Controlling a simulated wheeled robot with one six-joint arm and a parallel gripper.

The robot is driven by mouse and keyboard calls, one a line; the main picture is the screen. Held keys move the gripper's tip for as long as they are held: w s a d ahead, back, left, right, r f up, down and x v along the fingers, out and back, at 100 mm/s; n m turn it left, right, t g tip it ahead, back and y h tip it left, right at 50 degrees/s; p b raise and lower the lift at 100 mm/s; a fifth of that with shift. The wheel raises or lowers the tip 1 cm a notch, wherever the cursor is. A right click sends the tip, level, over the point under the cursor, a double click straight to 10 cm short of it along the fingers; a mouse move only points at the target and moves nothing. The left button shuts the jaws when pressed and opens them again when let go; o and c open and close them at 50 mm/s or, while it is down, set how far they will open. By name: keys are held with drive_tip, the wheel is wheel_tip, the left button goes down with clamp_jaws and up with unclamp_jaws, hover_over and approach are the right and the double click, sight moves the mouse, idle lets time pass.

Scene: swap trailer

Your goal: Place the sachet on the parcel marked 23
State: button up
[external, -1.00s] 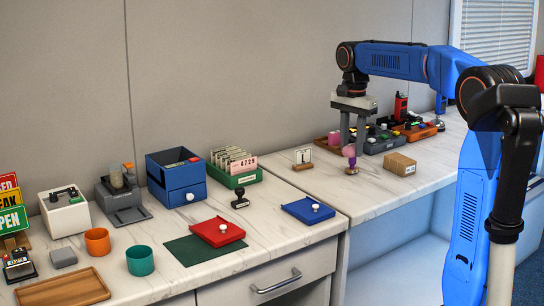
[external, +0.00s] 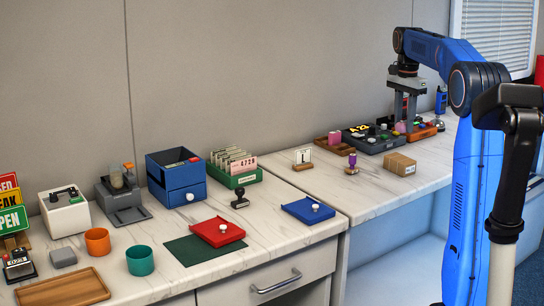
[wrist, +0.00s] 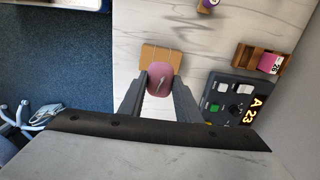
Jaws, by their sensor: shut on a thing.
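My gripper (external: 405,124) is shut on a mauve, rounded sachet (wrist: 160,79), held above the counter; in the external view the sachet (external: 400,127) shows at the fingertips. A brown cardboard parcel (external: 399,165) sits on the counter. In the wrist view the parcel (wrist: 158,54) lies just beyond the sachet, which partly overlaps its near edge; I cannot tell the height between them. A small mark on the parcel is too small to read. A dark device (wrist: 228,94) beside it carries a lit yellow display (wrist: 250,110) reading "A 23".
A wooden tray (wrist: 249,51) holding a pink labelled item stands near the device. A purple-handled stamp (external: 352,160) and a small sign (external: 303,158) stand left of the parcel. An orange tray (external: 425,131) lies by the gripper. Counter in front of the parcel is clear.

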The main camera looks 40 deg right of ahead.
sight(405, 158)
drive_tip(key=shift+f, duration=4.35)
drive_tip(key=shift+f, duration=0.1)
drive_tip(key=o, duration=1)
